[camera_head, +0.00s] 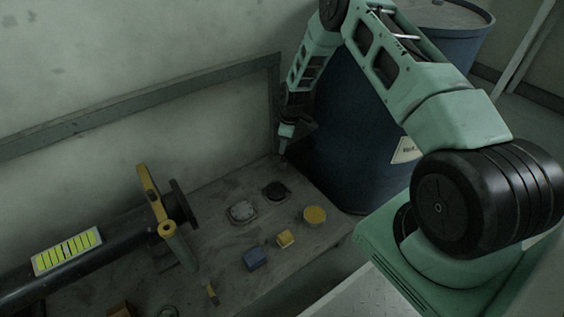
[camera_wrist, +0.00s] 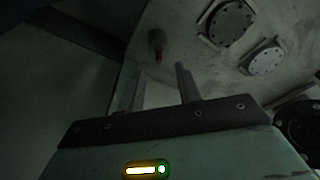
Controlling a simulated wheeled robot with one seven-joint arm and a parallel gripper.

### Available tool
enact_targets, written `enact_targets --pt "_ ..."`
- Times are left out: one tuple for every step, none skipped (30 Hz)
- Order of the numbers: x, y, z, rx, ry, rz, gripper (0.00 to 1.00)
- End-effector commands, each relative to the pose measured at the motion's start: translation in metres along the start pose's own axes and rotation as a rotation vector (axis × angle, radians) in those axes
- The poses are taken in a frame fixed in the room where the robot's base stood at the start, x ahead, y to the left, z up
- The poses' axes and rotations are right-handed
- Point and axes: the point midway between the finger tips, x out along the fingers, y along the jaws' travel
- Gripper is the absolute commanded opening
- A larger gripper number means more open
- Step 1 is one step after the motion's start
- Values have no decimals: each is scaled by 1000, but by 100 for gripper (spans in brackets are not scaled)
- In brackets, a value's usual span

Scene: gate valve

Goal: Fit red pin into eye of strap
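A small pin with a red tip (camera_wrist: 158,52) shows in the wrist view, beyond my fingertips and roughly between them; its body is dim and grey. I cannot make it out in the head view, where my gripper (camera_head: 284,144) is over the table's back corner. In the wrist view my gripper (camera_wrist: 158,80) has its two fingers apart with nothing between them. The yellow strap (camera_head: 150,188) stands over the black pipe at the left in the head view. Its round eye (camera_head: 166,229) is at its lower end.
Two round bolted caps (camera_head: 242,211) (camera_head: 275,191), a yellow disc (camera_head: 314,215), a yellow block (camera_head: 285,239) and a blue block (camera_head: 255,259) are on the grey table (camera_head: 215,262). A large blue drum (camera_head: 350,150) stands right of my gripper. A wall is behind.

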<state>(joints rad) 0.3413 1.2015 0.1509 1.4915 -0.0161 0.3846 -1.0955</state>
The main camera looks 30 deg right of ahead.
Motion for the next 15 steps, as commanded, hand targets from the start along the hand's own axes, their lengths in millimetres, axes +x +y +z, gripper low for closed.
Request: enact_targets --pt "10 0 1 0 -1 -1 34" --pt "14 0 2 -1 -1 -1 34" --pt "19 1 2 -2 -1 0 34" --pt "24 1 3 -2 -1 0 34" --pt "28 1 3 -2 -1 0 34" --pt "33 1 4 -1 -1 -1 34" --pt "39 1 4 -1 -2 -2 34" --pt "43 1 4 -1 -2 -2 34" --pt "46 1 3 0 -1 -1 34" --pt "47 1 3 0 -1 -1 34" --pt "48 2 3 0 -1 0 34" --pt "48 2 3 0 -1 0 34" --pt "47 2 2 0 -1 0 34" --pt "46 2 2 0 0 0 34" --pt "46 2 2 0 -1 0 34"
